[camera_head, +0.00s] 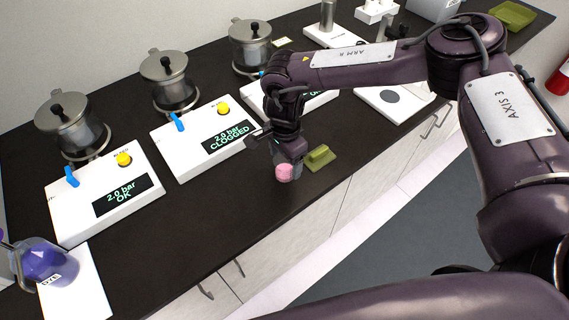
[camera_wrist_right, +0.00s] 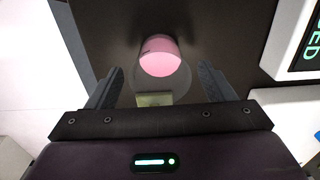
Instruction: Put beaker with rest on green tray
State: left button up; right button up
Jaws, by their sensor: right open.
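A small clear beaker with pink liquid (camera_head: 285,173) stands on the dark counter near its front edge. My right gripper (camera_head: 275,147) is right above and beside it, open, with nothing gripped. In the right wrist view the beaker (camera_wrist_right: 160,58) shows beyond and between the two spread fingers (camera_wrist_right: 161,80). A green tray (camera_head: 513,15) lies at the far right end of the counter, well away from the beaker. My left gripper is not seen.
A small olive-green block (camera_head: 319,158) lies close beside the beaker. White control panels (camera_head: 205,137) with metal pots (camera_head: 167,80) line the counter behind. A purple dye flask (camera_head: 47,262) is at the lower left. A white device (camera_head: 394,104) stands further right.

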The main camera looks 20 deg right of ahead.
jog(key=shift+f, duration=1.3)
jog(key=c, duration=1.2)
